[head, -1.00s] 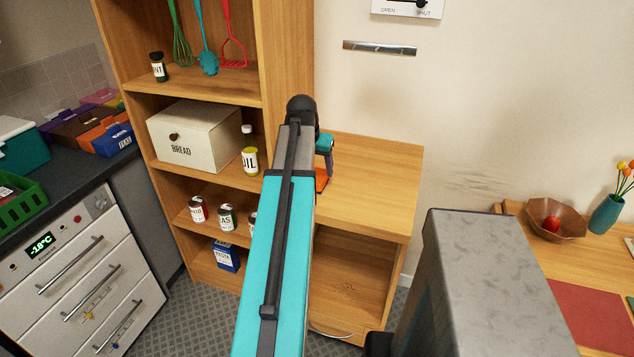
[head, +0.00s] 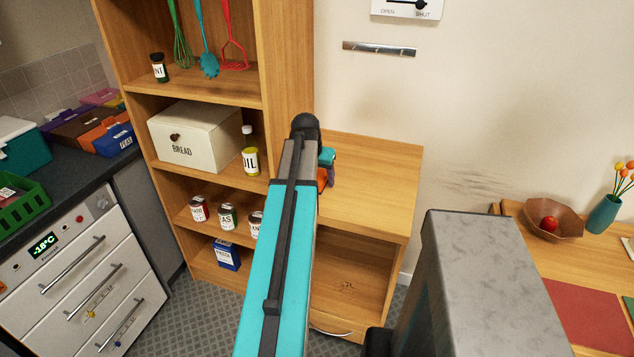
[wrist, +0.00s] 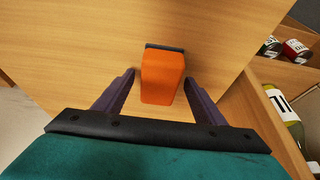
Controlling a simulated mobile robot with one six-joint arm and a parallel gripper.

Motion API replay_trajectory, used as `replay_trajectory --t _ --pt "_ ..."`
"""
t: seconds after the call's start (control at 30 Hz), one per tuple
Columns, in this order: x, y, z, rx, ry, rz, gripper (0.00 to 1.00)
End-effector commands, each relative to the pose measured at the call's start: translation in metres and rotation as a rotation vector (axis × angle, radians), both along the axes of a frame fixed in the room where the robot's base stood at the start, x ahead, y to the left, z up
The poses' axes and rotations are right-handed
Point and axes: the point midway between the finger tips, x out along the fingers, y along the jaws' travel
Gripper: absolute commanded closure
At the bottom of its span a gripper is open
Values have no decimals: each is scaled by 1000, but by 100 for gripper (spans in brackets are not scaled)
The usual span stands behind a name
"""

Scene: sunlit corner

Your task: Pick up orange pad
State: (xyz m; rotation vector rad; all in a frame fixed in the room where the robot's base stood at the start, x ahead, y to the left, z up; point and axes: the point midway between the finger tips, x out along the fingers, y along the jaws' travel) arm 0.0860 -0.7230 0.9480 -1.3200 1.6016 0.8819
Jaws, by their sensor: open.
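The orange pad (wrist: 162,78) shows in the wrist view on the wooden cabinet top, as an orange block with a dark strip along its far edge. My gripper (wrist: 160,82) is open, with one purple finger on each side of the pad and a visible gap to both. In the head view a small bit of the orange pad (head: 322,178) shows beside my arm. My arm hides most of it there, and my gripper (head: 328,176) is mostly hidden too.
The wooden cabinet top (head: 375,185) is clear to the right. A tall shelf with a bread box (head: 195,135), an oil bottle (head: 250,152) and several jars stands close on the left. The wall is behind. A table with a wooden bowl (head: 552,222) is at right.

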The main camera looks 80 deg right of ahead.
Motion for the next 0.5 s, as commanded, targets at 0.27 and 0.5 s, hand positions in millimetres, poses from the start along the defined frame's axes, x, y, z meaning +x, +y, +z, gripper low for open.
replay_trajectory --t 0.27,0.5 --pt "0 0 0 0 0 0 36" --pt "0 0 0 0 0 1 51"
